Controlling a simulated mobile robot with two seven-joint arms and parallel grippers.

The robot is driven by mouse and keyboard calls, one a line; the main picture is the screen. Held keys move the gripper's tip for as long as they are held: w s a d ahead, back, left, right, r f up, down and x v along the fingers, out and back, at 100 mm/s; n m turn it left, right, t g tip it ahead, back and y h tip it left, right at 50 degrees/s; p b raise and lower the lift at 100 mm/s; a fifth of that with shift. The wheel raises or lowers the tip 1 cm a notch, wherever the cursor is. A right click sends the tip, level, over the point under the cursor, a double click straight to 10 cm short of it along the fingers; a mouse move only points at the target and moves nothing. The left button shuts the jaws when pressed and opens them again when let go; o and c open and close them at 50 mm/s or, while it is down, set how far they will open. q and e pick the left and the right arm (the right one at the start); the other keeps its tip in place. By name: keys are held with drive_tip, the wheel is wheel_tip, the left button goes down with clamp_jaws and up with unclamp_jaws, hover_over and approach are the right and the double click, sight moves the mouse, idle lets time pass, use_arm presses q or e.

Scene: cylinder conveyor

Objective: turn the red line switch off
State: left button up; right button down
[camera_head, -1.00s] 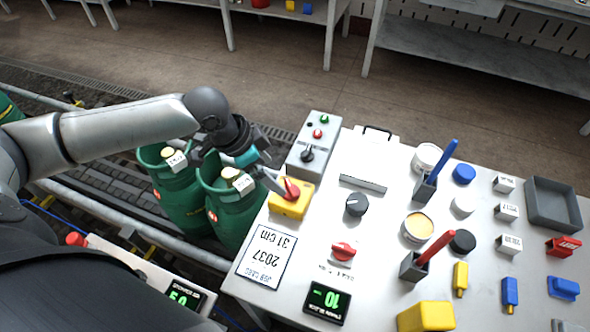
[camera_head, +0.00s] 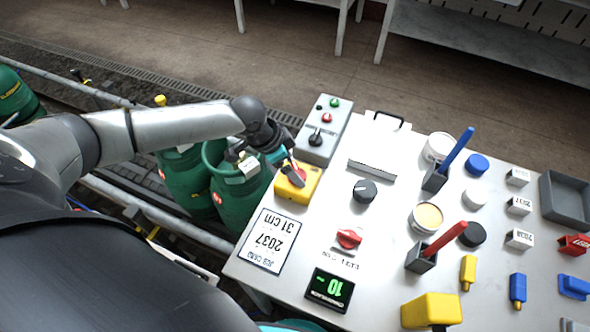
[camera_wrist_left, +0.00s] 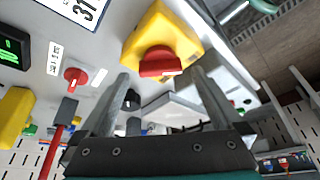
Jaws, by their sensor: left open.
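A yellow switch box with a red rotary handle (camera_wrist_left: 158,62) sits at the near-left edge of the white worktable; its yellow housing (camera_head: 310,185) shows beside my gripper in the head view. My left gripper (camera_head: 292,179) is over this switch, open and empty. In the left wrist view the two fingers (camera_wrist_left: 160,76) stand apart on either side of the red handle, close to it; I cannot tell whether they touch it. In the head view the gripper hides much of the handle. A second red knob (camera_head: 349,238) is on the tabletop beside a green display. My right gripper is out of view.
A grey control box (camera_head: 323,130) with a black knob stands just behind the yellow switch. A printed card (camera_head: 270,240), a black dial (camera_head: 364,191) and a display (camera_head: 329,289) lie near. Green cylinders (camera_head: 238,190) stand on the conveyor at left.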

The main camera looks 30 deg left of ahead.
use_arm(q)
drive_tip(key=shift+x, duration=1.2)
drive_tip(key=shift+c, duration=0.2)
drive_tip(key=c, duration=1.3)
drive_tip(key=shift+o, duration=0.2)
